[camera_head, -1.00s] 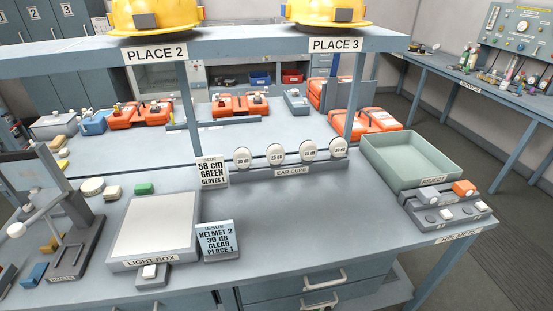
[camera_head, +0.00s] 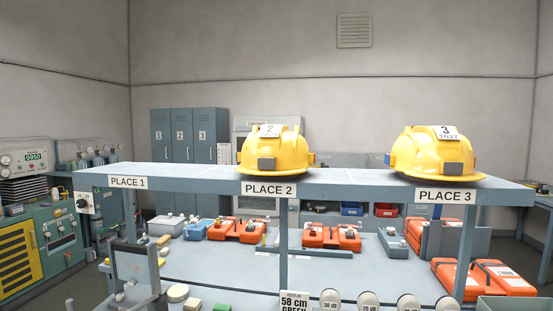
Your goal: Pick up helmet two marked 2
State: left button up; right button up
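Helmet two (camera_head: 274,152) is a yellow hard hat with a white tag marked 2 on top. It sits upright on the grey-blue shelf (camera_head: 215,182) above the label PLACE 2 (camera_head: 269,189). A second yellow helmet (camera_head: 432,154), tagged 3 and 2027, sits on the same shelf above PLACE 3 (camera_head: 446,196). The shelf above PLACE 1 (camera_head: 128,182) is bare. Neither of my grippers shows in the view.
Below the shelf is a bench with orange cases (camera_head: 237,229), ear cups (camera_head: 330,299) along the bottom edge, and a stand (camera_head: 137,268) at left. A shelf post (camera_head: 283,240) rises under PLACE 2. A green-yellow machine (camera_head: 40,240) stands far left.

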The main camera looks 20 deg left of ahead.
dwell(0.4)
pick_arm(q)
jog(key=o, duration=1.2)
